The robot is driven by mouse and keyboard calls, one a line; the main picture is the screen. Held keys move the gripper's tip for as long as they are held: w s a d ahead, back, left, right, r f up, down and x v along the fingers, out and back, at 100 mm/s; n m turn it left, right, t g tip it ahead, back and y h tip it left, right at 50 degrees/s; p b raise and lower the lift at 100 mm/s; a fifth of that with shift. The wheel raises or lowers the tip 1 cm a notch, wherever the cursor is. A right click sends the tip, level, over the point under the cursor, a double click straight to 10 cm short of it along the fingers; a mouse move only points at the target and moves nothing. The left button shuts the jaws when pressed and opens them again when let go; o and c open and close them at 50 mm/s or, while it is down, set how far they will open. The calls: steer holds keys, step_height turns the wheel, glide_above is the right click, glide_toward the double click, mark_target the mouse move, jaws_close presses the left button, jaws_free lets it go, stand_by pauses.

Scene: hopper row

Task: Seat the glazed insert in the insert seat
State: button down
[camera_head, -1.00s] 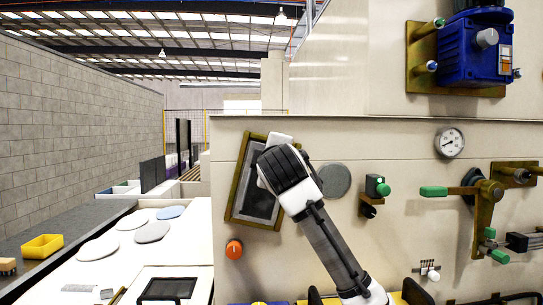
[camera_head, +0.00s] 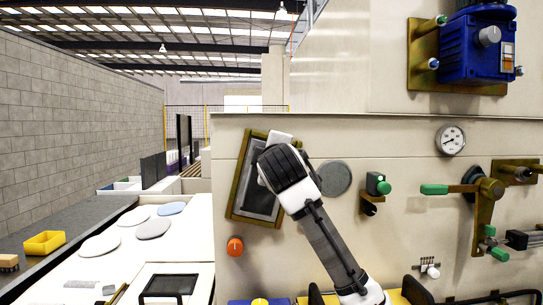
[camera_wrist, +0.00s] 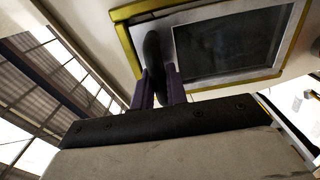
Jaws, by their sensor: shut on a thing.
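The glazed insert, a dark pane in a pale grey frame, shows in the wrist view (camera_wrist: 230,48) and partly in the head view (camera_head: 262,203). It lies within the outline of the olive-yellow insert seat (camera_head: 238,189) on the pale panel; the seat's border also shows in the wrist view (camera_wrist: 125,42). I cannot tell whether the insert is flush. My gripper (camera_wrist: 159,88) has its purple fingers shut on the insert's black handle (camera_wrist: 154,52), near one side of the pane. In the head view my wrist hides the fingers, the handle and part of the pane.
A grey disc (camera_head: 336,178), an orange knob (camera_head: 235,246) and a green-knobbed fitting (camera_head: 377,185) are on the panel near the seat. A gauge (camera_head: 451,140) and a green-handled lever (camera_head: 434,189) are farther right. A white counter with flat discs (camera_head: 153,228) lies at left.

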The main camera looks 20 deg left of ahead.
stand_by(0.4)
steer(key=shift+w+a+p, duration=0.3)
steer(key=shift+w+p, duration=0.25)
steer(key=shift+p, duration=0.05)
steer(key=c, duration=1.3)
jaws_free()
steer(key=shift+f, duration=0.1)
